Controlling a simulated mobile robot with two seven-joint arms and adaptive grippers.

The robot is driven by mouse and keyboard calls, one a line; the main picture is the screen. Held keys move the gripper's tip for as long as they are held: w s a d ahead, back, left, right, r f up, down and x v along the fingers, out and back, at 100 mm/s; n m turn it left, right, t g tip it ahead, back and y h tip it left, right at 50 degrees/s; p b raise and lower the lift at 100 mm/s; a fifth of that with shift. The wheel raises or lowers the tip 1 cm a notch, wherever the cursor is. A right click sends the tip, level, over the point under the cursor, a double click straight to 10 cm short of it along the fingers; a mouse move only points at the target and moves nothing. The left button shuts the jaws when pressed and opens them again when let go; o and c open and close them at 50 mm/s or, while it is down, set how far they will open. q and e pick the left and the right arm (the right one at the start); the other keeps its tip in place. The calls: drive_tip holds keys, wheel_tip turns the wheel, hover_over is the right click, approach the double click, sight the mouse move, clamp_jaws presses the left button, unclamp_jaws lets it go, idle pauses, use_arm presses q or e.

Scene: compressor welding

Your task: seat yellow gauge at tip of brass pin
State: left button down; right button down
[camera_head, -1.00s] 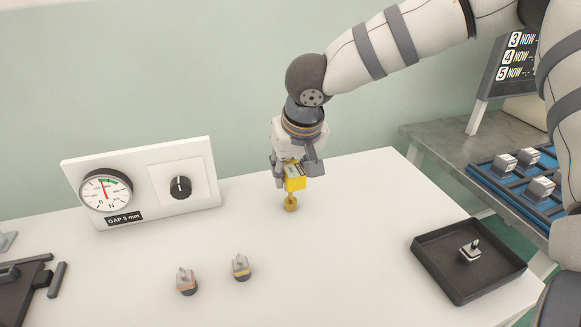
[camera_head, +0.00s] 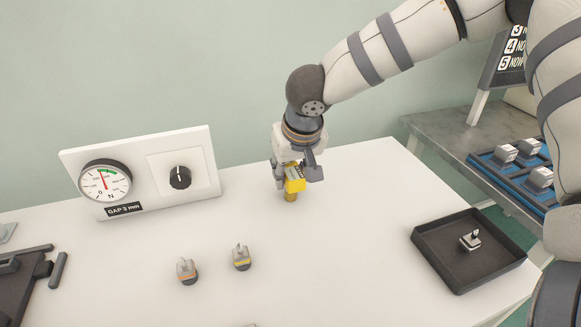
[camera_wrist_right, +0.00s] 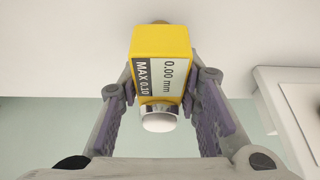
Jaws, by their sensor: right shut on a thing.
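The yellow gauge (camera_head: 295,179) is held in my right gripper (camera_head: 296,172), above the white table. In the right wrist view the yellow gauge (camera_wrist_right: 161,62) sits between the two purple-padded fingers of my right gripper (camera_wrist_right: 162,90). Its display reads 0.00 mm beside a MAX 0.10 label. The brass pin (camera_head: 291,196) stands on the table directly below the gauge. Only its lower part shows, and the gauge covers its tip. I cannot tell whether gauge and tip touch. In the wrist view a small brownish edge shows behind the gauge. My left gripper is not in view.
A white panel (camera_head: 207,150) with a dial (camera_head: 105,185) and a black knob (camera_head: 180,177) stands to the left. Two small fixtures (camera_head: 187,270) (camera_head: 241,257) stand in front. A black tray (camera_head: 425,262) holding one part lies at right. The table between is clear.

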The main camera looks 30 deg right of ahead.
drive_tip(key=c, duration=1.1)
unclamp_jaws()
drive_tip(key=v, duration=1.2)
